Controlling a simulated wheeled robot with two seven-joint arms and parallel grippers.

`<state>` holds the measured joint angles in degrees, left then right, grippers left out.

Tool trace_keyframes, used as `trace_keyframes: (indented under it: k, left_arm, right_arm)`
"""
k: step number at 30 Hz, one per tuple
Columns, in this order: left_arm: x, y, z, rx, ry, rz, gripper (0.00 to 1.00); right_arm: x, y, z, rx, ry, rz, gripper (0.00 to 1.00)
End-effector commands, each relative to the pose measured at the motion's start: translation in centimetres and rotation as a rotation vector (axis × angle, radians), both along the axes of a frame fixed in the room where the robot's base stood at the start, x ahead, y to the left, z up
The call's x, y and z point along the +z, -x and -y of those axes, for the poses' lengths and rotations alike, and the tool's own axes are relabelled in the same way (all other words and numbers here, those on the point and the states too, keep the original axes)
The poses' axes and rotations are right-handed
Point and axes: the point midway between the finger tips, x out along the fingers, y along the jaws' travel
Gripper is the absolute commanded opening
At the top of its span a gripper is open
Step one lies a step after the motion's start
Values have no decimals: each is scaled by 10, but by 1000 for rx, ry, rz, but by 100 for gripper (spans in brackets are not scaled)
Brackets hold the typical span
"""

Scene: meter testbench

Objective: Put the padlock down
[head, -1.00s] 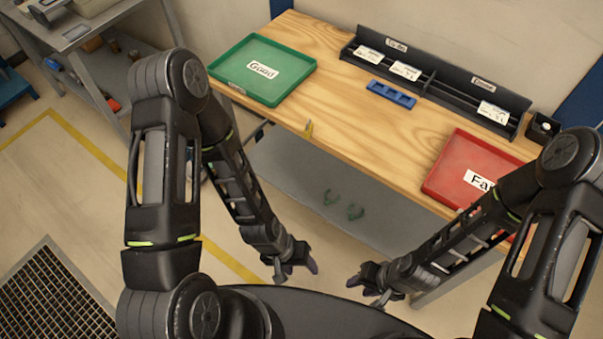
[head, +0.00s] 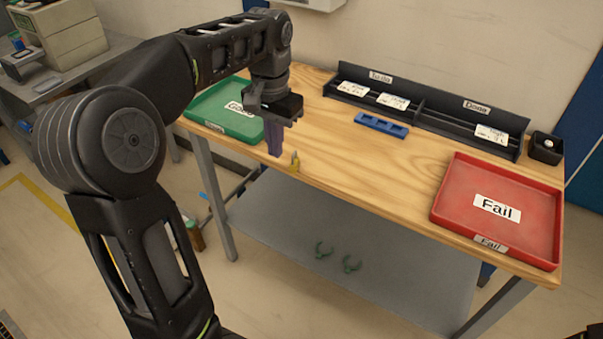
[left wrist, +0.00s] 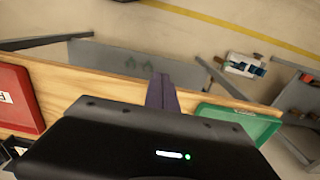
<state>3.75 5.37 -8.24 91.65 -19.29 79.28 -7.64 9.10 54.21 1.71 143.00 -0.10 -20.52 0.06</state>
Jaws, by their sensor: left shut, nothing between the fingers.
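My left gripper (head: 275,140) is shut and empty, its purple fingers pointing down above the front edge of the wooden bench (head: 350,150), beside the green tray. The shut fingers also show in the left wrist view (left wrist: 161,92). A small yellow object (head: 295,161) stands at the bench's front edge, just right of the fingers and apparently apart from them. It is too small to tell whether it is the padlock. I make out no other padlock. My right gripper is not in view.
The green "Good" tray (head: 217,122) is partly behind my left arm. A red "Fail" tray (head: 470,165) lies at the right. A blue block (head: 382,125), a black rack (head: 440,123) and a black box (head: 546,148) stand at the back. The middle of the bench is clear.

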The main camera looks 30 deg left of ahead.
Motion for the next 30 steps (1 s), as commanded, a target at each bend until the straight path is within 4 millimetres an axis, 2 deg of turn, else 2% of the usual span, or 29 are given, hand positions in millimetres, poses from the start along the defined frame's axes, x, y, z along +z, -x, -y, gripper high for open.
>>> trace_keyframes:
  k: [8,13,17,28,30]
  left_arm:
    - [-2,0,1,-1,2,-1,0]
    - [-14,0,1,-1,2,-3,0]
    - [-32,0,1,-1,2,-5,0]
    - [-105,0,1,-1,3,-5,0]
    - [-100,-16,1,-2,2,-1,0]
  right_arm:
    - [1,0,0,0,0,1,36]
    - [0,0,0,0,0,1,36]
    - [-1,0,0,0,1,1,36]
    - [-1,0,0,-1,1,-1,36]
    - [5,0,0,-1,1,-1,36]
